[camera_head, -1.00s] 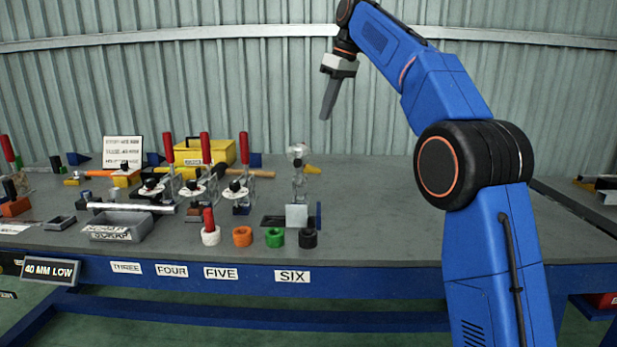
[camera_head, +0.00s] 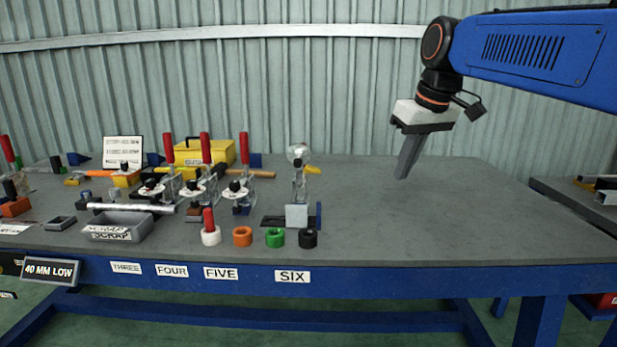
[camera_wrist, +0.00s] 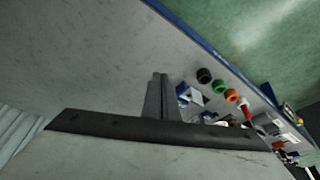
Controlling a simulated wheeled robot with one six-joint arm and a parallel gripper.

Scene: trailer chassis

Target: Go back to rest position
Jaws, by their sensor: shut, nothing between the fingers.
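My gripper (camera_head: 406,160) is shut and empty, with its fingers pointing down and slightly left. It hangs above the right part of the grey workbench (camera_head: 440,220), apart from everything on it. In the wrist view the shut fingers (camera_wrist: 159,80) show near the middle. My blue arm reaches in from the upper right in the head view.
White, orange (camera_head: 242,237), green (camera_head: 275,238) and black (camera_head: 308,238) rings stand near the bench's front edge. Red-handled clamps (camera_head: 205,150), a scrap tray (camera_head: 118,226) and a yellow box (camera_head: 205,152) fill the left half. The right half is clear.

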